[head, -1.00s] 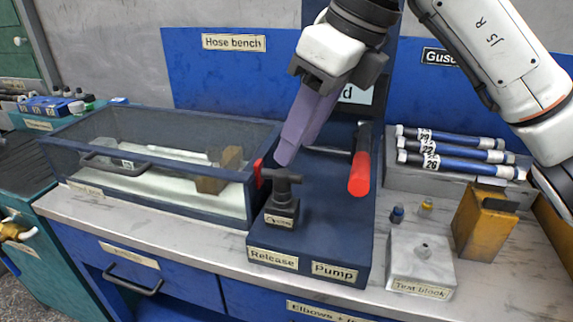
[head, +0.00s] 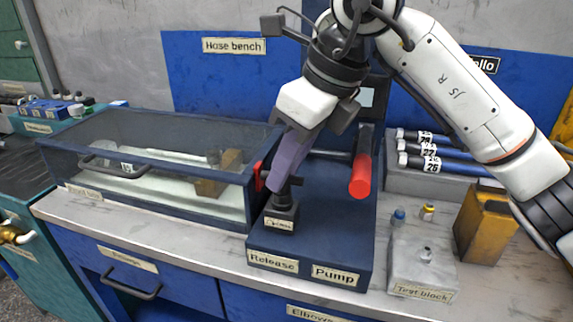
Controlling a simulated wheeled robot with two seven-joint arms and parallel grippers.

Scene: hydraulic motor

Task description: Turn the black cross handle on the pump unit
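The black cross handle (head: 295,181) stands on a small black block (head: 281,214) above the Release label on the dark blue pump unit (head: 325,232). My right gripper (head: 277,187) points down at the handle, its purple fingers covering most of the cross bar. The fingers overlap the handle in this view; whether they grip it, and how far apart they are, I cannot tell. The red-gripped pump lever (head: 360,176) is just right of the fingers. My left gripper is not in view.
A clear-walled box (head: 150,190) with a dark frame stands close on the left, with a red part at its right edge. On the right are a grey test block (head: 420,268), small fittings (head: 398,217), an amber block (head: 484,226) and several blue tubes (head: 440,164).

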